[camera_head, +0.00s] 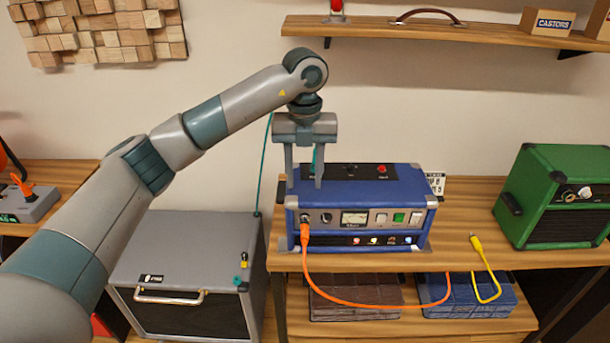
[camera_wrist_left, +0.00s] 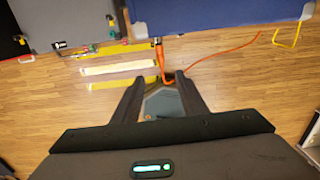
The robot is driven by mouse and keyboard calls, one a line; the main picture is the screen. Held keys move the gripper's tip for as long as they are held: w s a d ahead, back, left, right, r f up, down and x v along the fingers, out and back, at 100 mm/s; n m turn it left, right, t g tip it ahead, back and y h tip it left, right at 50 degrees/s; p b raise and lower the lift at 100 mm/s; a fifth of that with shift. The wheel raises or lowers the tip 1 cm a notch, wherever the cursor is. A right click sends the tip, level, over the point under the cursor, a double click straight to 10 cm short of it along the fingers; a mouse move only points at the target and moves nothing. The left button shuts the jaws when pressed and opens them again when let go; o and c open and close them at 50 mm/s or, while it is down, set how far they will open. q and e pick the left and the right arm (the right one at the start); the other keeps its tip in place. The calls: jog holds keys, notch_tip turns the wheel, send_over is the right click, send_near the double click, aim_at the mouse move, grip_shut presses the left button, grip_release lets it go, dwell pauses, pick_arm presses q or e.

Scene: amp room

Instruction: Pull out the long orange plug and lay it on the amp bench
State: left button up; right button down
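The long orange plug (camera_head: 305,234) sits in the lower left of the blue amp's (camera_head: 395,187) front panel. Its orange cable droops below the bench edge and runs right across the lower shelf. My left gripper (camera_head: 304,184) points down, open and empty, above the plug by the amp's left end. In the left wrist view the plug (camera_wrist_left: 159,57) shows just beyond and between the spread fingertips (camera_wrist_left: 158,80), apart from them. The amp stands on the wooden amp bench (camera_head: 465,238), which has bare room right of it. My right gripper is out of view.
A green amp (camera_head: 552,195) stands at the bench's right. A yellow plug (camera_head: 475,242) with its cable lies on the bench between the amps. A grey cabinet (camera_head: 185,250) stands left of the bench. A wall shelf (camera_head: 440,30) is above.

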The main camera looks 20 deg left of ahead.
aim_at(305, 233)
pick_arm(q)
jog(key=shift+f, duration=0.15)
notch_tip(305, 233, down, 16)
jog(key=p, duration=0.5)
jog(key=shift+f+p, duration=0.35)
jog(key=shift+f, duration=0.2)
grip_shut()
